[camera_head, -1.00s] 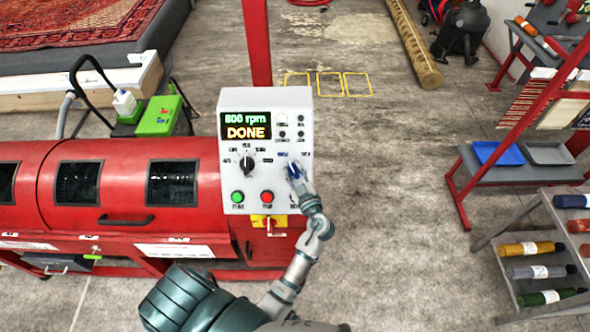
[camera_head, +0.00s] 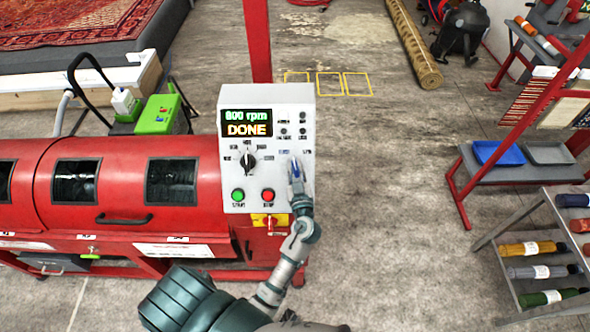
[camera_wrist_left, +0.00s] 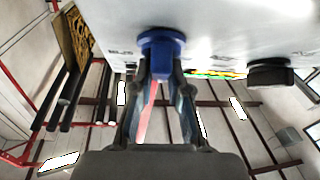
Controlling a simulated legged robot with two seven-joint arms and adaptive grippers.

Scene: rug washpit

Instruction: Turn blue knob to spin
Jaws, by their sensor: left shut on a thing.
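The blue knob (camera_head: 295,168) is on the right side of the white control panel (camera_head: 280,205). In the left wrist view the blue knob (camera_wrist_left: 162,42) stands out from the white panel face between my fingertips. My left gripper (camera_head: 298,182) is shut on it, and the fingers hide part of the knob in the head view. The panel display (camera_head: 246,124) reads an rpm value in green and "DONE" in yellow. My right gripper is not in view.
A black knob (camera_head: 248,161) sits left of the blue one, above a green button (camera_head: 238,195) and a red button (camera_head: 268,195). The red machine drum (camera_head: 120,185) extends left. A red post (camera_head: 258,40) rises behind the panel.

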